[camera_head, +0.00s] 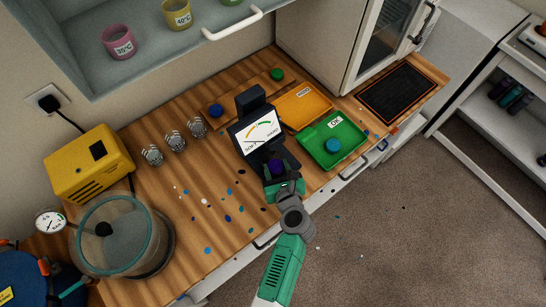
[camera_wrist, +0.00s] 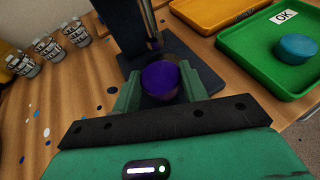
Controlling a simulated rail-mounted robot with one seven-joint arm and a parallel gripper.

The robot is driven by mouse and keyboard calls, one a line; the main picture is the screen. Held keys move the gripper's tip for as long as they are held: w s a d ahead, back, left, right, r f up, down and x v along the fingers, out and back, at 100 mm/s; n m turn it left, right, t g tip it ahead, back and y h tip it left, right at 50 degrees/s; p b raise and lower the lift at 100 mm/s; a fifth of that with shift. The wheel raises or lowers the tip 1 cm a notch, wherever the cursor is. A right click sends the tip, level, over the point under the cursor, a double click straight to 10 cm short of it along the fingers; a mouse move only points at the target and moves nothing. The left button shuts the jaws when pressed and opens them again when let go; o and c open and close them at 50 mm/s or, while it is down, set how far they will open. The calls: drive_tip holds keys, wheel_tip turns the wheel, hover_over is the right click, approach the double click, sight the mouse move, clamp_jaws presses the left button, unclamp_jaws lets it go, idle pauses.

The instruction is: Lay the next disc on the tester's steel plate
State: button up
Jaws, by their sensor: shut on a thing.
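The tester (camera_head: 258,132) is a dark stand with a soft-to-hard dial, at the middle of the bench. Its dark base plate (camera_wrist: 207,76) shows in the wrist view around and beyond my gripper. A purple disc (camera_wrist: 160,79) is between my two green jaws (camera_wrist: 158,92), which are shut on its sides. In the head view my gripper (camera_head: 281,180) is at the front of the tester, with the purple disc (camera_head: 277,166) at its tip. The disc is over or on the base, close below the probe (camera_wrist: 154,42). I cannot tell whether it touches the plate.
A green OK tray (camera_head: 337,157) holding a blue disc (camera_head: 333,145) is right of the tester, near an orange tray (camera_head: 303,106). A blue disc (camera_head: 215,110) and a green disc (camera_head: 277,74) lie behind. Several small jars (camera_head: 175,141) stand left. Spots dot the front bench.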

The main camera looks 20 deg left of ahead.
sight(274, 160)
drive_tip(key=w+a, duration=0.2)
drive_tip(key=w, duration=0.1)
drive_tip(key=shift+w+a, duration=0.1)
drive_tip(key=shift+a, duration=0.2)
drive_tip(key=shift+w+a+f+b, duration=0.1)
drive_tip(key=shift+w+f+b, duration=0.1)
drive_tip(key=shift+f+b, duration=0.35)
drive_tip(key=shift+s+f, duration=0.25)
drive_tip(key=shift+w, duration=0.1)
